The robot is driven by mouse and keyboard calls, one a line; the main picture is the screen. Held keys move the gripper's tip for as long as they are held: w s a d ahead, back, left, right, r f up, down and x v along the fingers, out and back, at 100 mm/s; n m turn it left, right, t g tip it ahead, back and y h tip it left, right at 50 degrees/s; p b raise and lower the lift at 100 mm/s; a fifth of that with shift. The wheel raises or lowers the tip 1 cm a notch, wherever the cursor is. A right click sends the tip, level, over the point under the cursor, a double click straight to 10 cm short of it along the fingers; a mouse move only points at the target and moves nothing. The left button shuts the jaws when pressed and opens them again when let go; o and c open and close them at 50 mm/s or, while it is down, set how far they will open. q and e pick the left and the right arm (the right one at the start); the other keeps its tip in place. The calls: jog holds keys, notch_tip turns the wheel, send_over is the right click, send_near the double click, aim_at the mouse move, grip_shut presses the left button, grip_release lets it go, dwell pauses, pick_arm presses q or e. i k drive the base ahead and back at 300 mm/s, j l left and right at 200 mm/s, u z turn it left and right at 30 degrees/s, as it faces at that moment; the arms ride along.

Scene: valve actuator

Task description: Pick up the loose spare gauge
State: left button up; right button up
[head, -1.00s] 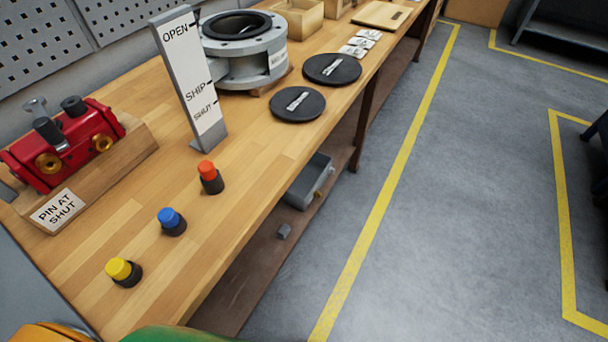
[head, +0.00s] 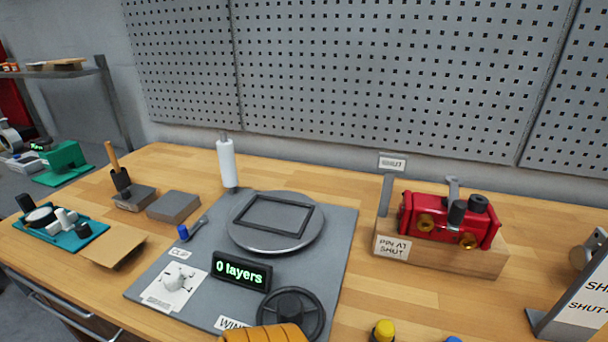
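A small round thing with a white face and dark rim (head: 40,216) lies at the far left of the bench in the head view. It looks like a gauge, but it is too small to tell surely whether it is the loose spare one. Neither of my grippers can be made out in this view.
A grey mat (head: 345,235) holds a round plate (head: 313,240), a "0 layers" display (head: 242,271) and a black handwheel (head: 318,312). A brown board (head: 112,248) and grey blocks (head: 174,206) lie near the teal tray. A red valve unit (head: 440,222) stands at right.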

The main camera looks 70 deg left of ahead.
aim_at(41, 218)
jog(key=u, duration=4.05)
